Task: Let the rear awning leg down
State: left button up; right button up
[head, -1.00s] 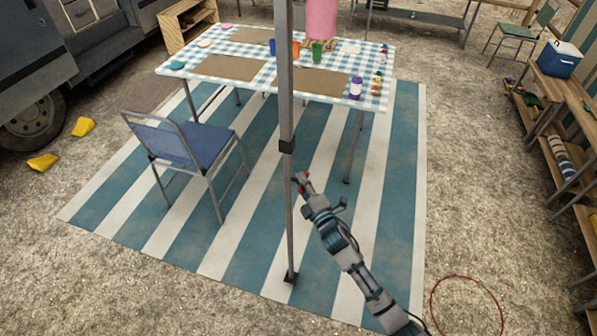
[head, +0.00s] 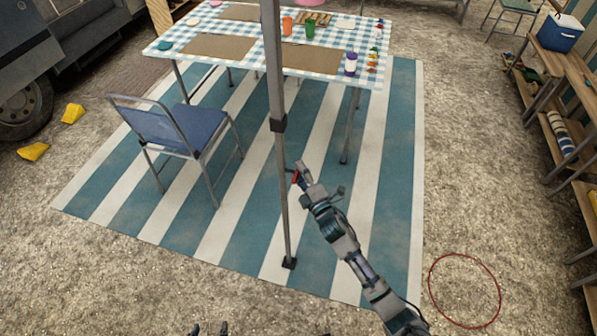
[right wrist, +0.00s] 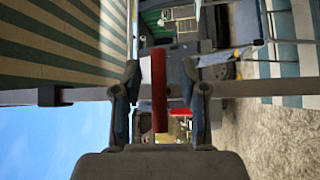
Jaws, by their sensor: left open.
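The awning leg (head: 275,75) is a grey pole standing upright on the striped mat, with a dark collar (head: 278,124) partway up and a dark foot (head: 289,262). My right gripper (head: 297,174) is beside the leg, just below the collar. In the right wrist view the leg (right wrist: 245,89) runs sideways behind the fingers and the collar (right wrist: 47,95) is at left. A red bar (right wrist: 159,85) crosses the leg between my right gripper's fingers (right wrist: 160,92); gaps show on both sides. My left gripper (head: 210,329) is open and empty at the bottom edge, mostly out of frame.
A table with a checked cloth (head: 228,28) stands behind the leg, and a blue folding chair (head: 185,140) stands left of it. A wooden bench (head: 555,75) lines the right. A red hoop (head: 465,290) lies on the gravel. The mat around the foot is clear.

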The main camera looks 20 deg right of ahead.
jog(key=shift+s+a, duration=0.1)
jog(key=v, duration=1.1)
jog(key=shift+s+d, duration=0.25)
jog(key=shift+s, duration=0.1)
jog(key=shift+a, duration=0.15)
jog(key=shift+f, duration=0.1)
